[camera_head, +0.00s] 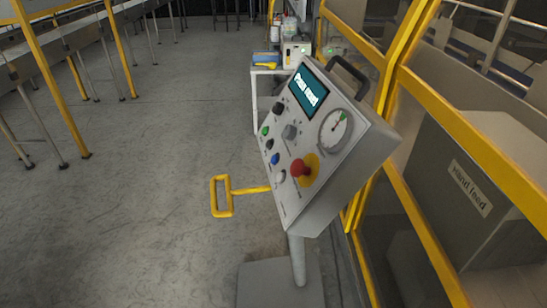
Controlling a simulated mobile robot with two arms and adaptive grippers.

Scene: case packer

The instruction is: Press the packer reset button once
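The grey control panel (318,196) stands tilted on a post in the middle of the view, facing left. Its left edge carries a green button (265,130), a black button (269,144), a blue button (275,159) and a white button (280,176). Their labels are too small to read, so I cannot tell which one is the reset. A red mushroom button (299,168) sits on a yellow disc. The lit screen (308,90) shows short white text, hard to read. Neither gripper is in view.
A yellow loop handle (221,196) sticks out left of the panel. Yellow-framed guarding (463,137) stands close on the right, with a "Hand feed" sign (471,188). A small table (263,70) with items stands behind. The floor (130,210) on the left is clear.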

